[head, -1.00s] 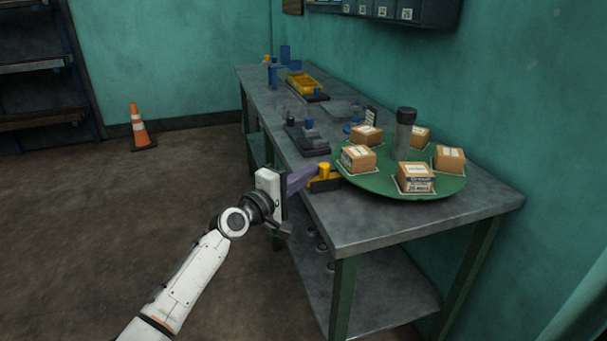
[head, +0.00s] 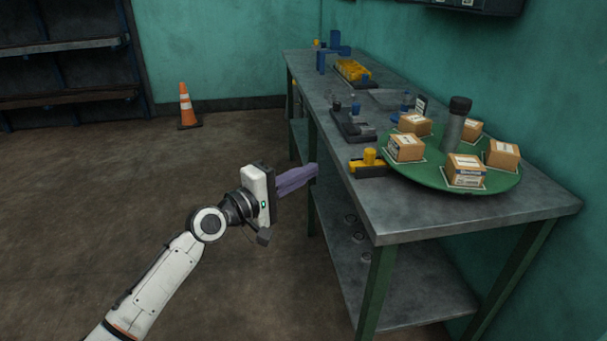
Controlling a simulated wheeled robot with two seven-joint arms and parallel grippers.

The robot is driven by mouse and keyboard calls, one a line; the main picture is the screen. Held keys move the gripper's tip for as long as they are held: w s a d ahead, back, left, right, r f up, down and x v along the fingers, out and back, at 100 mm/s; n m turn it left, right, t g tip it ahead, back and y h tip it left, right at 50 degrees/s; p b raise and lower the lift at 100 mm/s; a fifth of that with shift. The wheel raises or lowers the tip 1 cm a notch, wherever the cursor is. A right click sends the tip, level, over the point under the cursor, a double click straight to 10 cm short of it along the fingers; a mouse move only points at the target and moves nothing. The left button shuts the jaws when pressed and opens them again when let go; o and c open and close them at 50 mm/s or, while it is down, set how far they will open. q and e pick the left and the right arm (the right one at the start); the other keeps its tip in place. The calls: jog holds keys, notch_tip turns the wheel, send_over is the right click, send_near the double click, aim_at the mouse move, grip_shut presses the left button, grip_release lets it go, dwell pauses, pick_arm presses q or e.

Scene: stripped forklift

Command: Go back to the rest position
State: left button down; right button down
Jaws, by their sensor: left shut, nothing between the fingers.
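My left gripper (head: 312,172) is in the head view, left of the long metal workbench (head: 430,215). Its purple fingers are shut with nothing between them and point right toward the bench's near-left edge. They are apart from the yellow and black fixture (head: 369,163) at that edge. My right gripper is out of view.
A round green tray (head: 437,180) on the bench carries several small cardboard boxes (head: 466,170) around a dark cylinder (head: 455,122). Farther back are a yellow bin (head: 353,71) and blue parts (head: 333,50). A traffic cone (head: 187,107) stands on open floor, near a shelf (head: 65,70).

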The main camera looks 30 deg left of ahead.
pick_arm(q)
jog(key=shift+s, duration=0.25)
dwell(0.3)
jog(key=s+d+f+m+g, duration=0.2)
jog(key=s+d+f+m, duration=0.15)
jog(key=f, duration=0.35)
jog(key=s+d+f+m+g+y, duration=0.1)
jog(key=s+d+f+m, duration=0.1)
jog(key=s+f, duration=0.45)
jog(key=s+d+f+m+g, duration=0.2)
jog(key=s+f, duration=0.1)
jog(key=f, duration=0.6)
jog(key=s+d+f+m+g+y, duration=0.1)
jog(key=s+d+f+m, duration=0.2)
jog(key=s, duration=0.6)
jog(key=s+d+f+m+g+y, duration=0.1)
jog(key=s+d+f+m+g, duration=0.1)
jog(key=s+f+m, duration=0.4)
jog(key=s+d+f, duration=0.1)
jog(key=s+f, duration=0.1)
jog(key=s, duration=0.2)
jog(key=shift+f+g, duration=0.3)
jog(key=shift+d, duration=0.1)
